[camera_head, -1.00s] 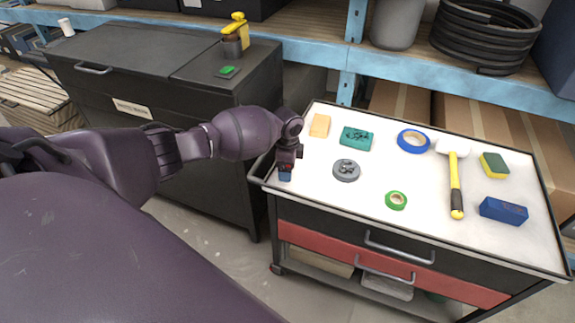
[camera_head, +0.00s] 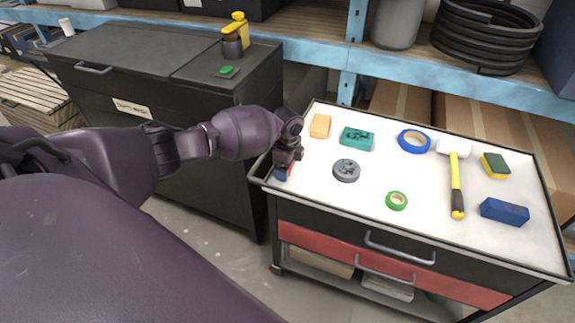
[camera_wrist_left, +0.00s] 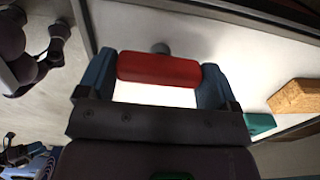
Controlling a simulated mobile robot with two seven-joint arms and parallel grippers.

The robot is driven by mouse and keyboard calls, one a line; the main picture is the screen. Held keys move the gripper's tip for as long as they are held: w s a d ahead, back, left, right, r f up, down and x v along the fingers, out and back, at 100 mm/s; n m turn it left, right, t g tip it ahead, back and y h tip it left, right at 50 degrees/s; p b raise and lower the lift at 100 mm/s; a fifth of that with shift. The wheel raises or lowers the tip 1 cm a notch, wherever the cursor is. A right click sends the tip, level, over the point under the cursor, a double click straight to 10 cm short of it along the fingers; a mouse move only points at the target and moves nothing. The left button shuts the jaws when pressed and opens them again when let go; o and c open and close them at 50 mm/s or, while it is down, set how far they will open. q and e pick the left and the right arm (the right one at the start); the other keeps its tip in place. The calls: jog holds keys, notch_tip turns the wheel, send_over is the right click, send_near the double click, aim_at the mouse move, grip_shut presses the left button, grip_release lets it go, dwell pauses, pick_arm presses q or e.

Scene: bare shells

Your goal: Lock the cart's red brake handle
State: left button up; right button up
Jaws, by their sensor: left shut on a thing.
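The cart (camera_head: 420,244) has a white top, a dark frame and a red drawer. The red brake handle (camera_wrist_left: 158,69) is a short rounded bar, seen in the left wrist view between the blue fingers of my left gripper (camera_wrist_left: 157,78). The fingers are shut on its two ends. In the head view my left gripper (camera_head: 283,172) is at the cart's left edge, and the handle is mostly hidden behind it. A dark round knob or post (camera_wrist_left: 160,48) shows just beyond the handle. My right gripper is not in view.
On the cart top lie an orange block (camera_head: 320,126), a teal box (camera_head: 357,138), a grey disc (camera_head: 346,170), tape rolls (camera_head: 397,201), a mallet (camera_head: 456,185), a sponge (camera_head: 495,165) and a blue box (camera_head: 504,211). A dark cabinet (camera_head: 150,80) stands left of the cart.

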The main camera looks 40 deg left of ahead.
pick_arm(q)
jog(key=o, duration=0.7)
jog(key=shift+o, duration=0.2)
notch_tip(320, 180, up, 9)
jog(key=shift+r+p, duration=0.2)
jog(key=shift+p, duration=0.75)
jog(key=shift+r, duration=0.7)
